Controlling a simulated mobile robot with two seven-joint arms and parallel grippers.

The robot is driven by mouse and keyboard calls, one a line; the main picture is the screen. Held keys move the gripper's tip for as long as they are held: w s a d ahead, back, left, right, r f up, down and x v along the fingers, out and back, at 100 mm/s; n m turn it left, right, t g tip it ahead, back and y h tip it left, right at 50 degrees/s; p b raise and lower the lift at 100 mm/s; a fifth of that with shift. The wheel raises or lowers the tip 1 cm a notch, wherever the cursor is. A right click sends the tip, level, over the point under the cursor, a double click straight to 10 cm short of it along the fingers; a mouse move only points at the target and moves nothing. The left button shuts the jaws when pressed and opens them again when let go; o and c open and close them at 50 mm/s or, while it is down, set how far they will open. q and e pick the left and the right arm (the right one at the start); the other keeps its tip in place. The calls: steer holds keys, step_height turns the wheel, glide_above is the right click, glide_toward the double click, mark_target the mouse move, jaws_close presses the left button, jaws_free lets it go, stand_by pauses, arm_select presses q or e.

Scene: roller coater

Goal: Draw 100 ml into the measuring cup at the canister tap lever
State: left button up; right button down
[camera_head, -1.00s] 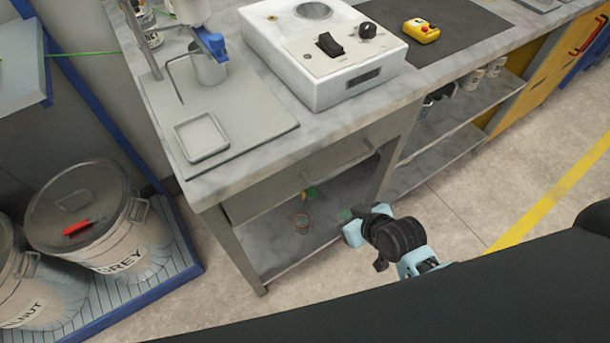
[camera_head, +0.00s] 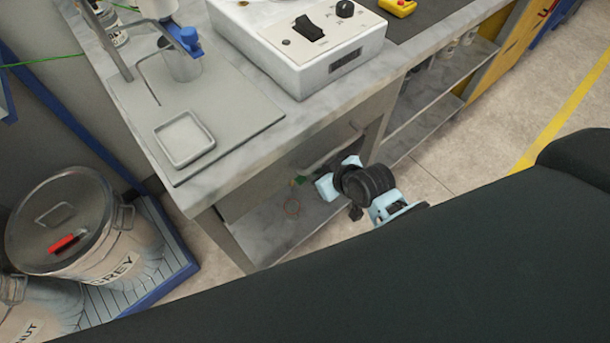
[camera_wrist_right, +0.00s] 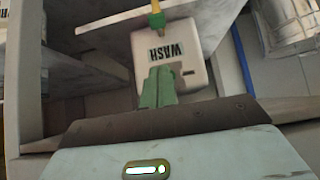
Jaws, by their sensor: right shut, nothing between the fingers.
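My right gripper (camera_head: 322,184) is low in front of the bench, by the opening under the drawer. Its green fingers (camera_wrist_right: 158,88) are together and empty in the right wrist view. Just beyond them is a white container marked WASH (camera_wrist_right: 178,45), its lettering upside down; I cannot tell whether they touch. In the head view, a blue tap lever (camera_head: 187,38) sits at the upper left of the bench, with a grey cup-like vessel (camera_head: 182,66) under it. I cannot tell whether this is the measuring cup. My left gripper is out of view.
A square tray (camera_head: 184,138) lies on the bench plate. A white device with a switch (camera_head: 300,50) stands to its right. A lidded bin marked GREY (camera_head: 120,265) stands at left. Open floor lies at right.

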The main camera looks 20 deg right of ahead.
steer(key=s+f+b+x, duration=0.1)
steer(key=f+b+x, duration=0.1)
steer(key=x, duration=0.9)
steer(key=shift+s+d+b, duration=0.3)
steer(key=shift+s+b, duration=0.1)
